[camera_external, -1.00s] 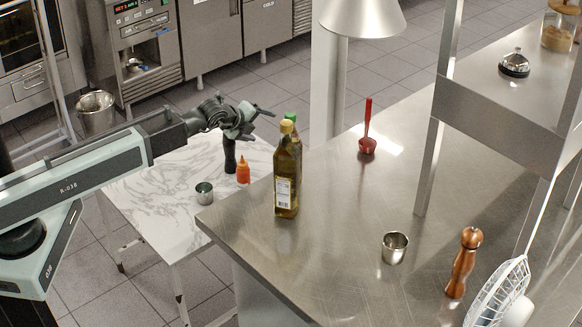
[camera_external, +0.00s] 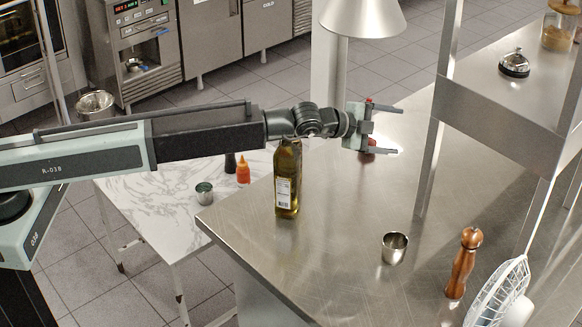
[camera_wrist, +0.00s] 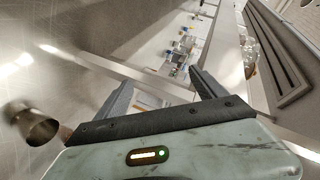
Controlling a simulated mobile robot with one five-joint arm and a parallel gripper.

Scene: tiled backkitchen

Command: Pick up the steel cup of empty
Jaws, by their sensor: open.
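A small steel cup (camera_external: 395,250) stands upright on the steel counter, and it looks empty. It also shows at the left of the wrist view (camera_wrist: 38,127), outside the fingers. A second small cup (camera_external: 204,194), greenish inside, stands on the marble table. My gripper (camera_external: 392,130) is open with nothing seen between its fingers. It is above the counter, higher in the picture than the steel cup and apart from it. In the wrist view my gripper (camera_wrist: 162,88) shows its two fingers spread apart.
An oil bottle (camera_external: 287,180) stands near the counter's left edge, below my arm. A wooden pepper mill (camera_external: 463,262) and a white fan (camera_external: 497,293) are right of the cup. A shelf post (camera_external: 432,160) rises behind it.

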